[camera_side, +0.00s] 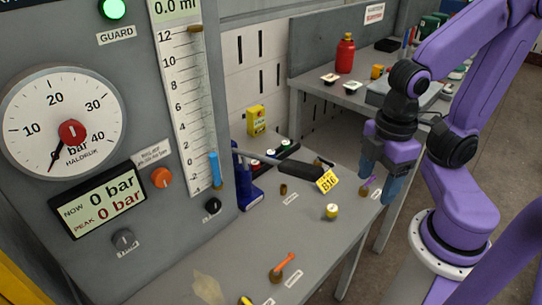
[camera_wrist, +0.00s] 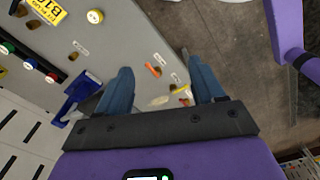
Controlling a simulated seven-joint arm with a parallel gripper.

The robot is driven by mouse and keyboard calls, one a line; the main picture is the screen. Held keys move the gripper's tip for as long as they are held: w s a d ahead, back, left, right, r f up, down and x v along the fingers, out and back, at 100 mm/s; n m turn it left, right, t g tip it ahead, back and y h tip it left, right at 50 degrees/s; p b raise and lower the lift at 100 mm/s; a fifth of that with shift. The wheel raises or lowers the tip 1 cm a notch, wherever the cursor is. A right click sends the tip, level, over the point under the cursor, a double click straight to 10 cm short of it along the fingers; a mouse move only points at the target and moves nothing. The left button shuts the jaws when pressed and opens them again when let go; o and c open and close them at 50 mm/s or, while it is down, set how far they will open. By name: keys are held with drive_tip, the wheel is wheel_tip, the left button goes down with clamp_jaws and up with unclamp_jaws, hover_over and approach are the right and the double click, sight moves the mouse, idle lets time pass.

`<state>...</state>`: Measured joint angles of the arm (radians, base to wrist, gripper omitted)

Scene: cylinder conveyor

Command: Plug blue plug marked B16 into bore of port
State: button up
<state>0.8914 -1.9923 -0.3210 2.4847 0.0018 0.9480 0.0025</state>
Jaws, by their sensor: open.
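My gripper (camera_side: 377,188) hangs at the right edge of the grey bench. In the wrist view my gripper (camera_wrist: 160,65) has its two blue fingers wide apart, with nothing held between them. A yellow tag reading B16 (camera_side: 327,182) sits at the end of a dark bar, left of my gripper. The tag (camera_wrist: 45,11) is partly cut off at the top left of the wrist view. I cannot make out a blue plug body or which bore is the port's.
A yellow-topped cylinder (camera_side: 331,211) stands in front of the tag. A gauge panel (camera_side: 140,190) walls off the left. The bench front has bare room.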

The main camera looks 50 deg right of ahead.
wheel_tip(320, 180, up, 5)
drive_tip(key=w+a+m+t, duration=0.1)
drive_tip(key=w+a+m, duration=0.1)
drive_tip(key=w+m, duration=0.65)
drive_tip(key=m+t+h, duration=0.2)
drive_tip(key=m+h, duration=0.2)
drive_tip(key=m, duration=0.9)
hover_over(271, 152)
drive_tip(key=s+a, duration=0.2)
wheel_tip(271, 152, down, 26)
drive_tip(key=shift+d+r, duration=0.15)
drive_tip(key=shift+r, duration=0.05)
drive_tip(key=shift+x, duration=3)
drive_tip(key=shift+w, duration=0.1)
